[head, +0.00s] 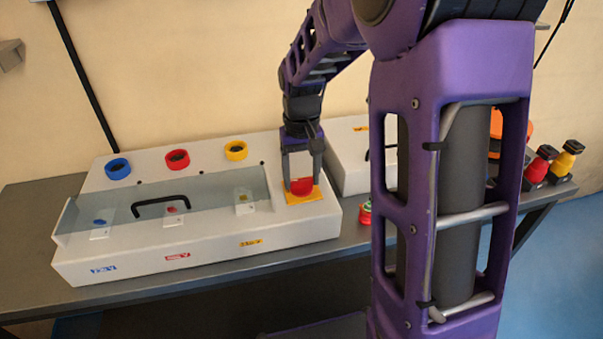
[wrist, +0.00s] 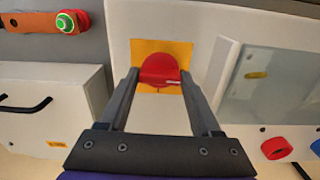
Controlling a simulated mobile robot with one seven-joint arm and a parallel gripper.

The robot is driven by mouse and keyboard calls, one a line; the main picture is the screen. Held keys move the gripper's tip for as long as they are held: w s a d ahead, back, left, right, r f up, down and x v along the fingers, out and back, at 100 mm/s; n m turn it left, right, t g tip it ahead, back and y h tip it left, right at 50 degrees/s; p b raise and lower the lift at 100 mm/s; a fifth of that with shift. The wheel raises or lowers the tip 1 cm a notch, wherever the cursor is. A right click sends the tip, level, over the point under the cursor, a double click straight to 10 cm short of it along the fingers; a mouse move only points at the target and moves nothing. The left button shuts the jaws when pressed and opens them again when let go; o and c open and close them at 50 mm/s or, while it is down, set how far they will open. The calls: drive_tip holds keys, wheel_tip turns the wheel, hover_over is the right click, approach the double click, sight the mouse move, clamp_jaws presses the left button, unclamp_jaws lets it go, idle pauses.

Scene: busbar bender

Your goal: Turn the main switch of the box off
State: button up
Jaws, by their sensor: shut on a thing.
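The box (head: 200,258) is a long white unit on the table. Its main switch is a red knob (head: 302,186) on a yellow plate (head: 305,198) at the box's right end. The red knob (wrist: 160,66) and yellow plate (wrist: 148,47) also show in the wrist view. My gripper (head: 303,178) reaches down from above, and its two fingers are shut on the red knob, one on each side. In the wrist view my gripper (wrist: 160,76) hides the knob's sides. The knob's grip bar looks crosswise between the fingertips.
A clear cover with a black handle (head: 161,203) lies over the box's middle. Blue (head: 118,169), red (head: 177,160) and yellow (head: 236,151) rings sit behind it. A smaller white box (head: 347,168) and a green button (wrist: 65,22) are close by.

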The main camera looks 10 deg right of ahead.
sight(302, 179)
drive_tip(key=shift+n, duration=0.3)
drive_tip(key=o, duration=1.4)
wheel_tip(302, 179, up, 18)
drive_tip(key=shift+f+p, duration=0.25)
drive_tip(key=shift+p, duration=0.85)
drive_tip(key=shift+w, duration=0.1)
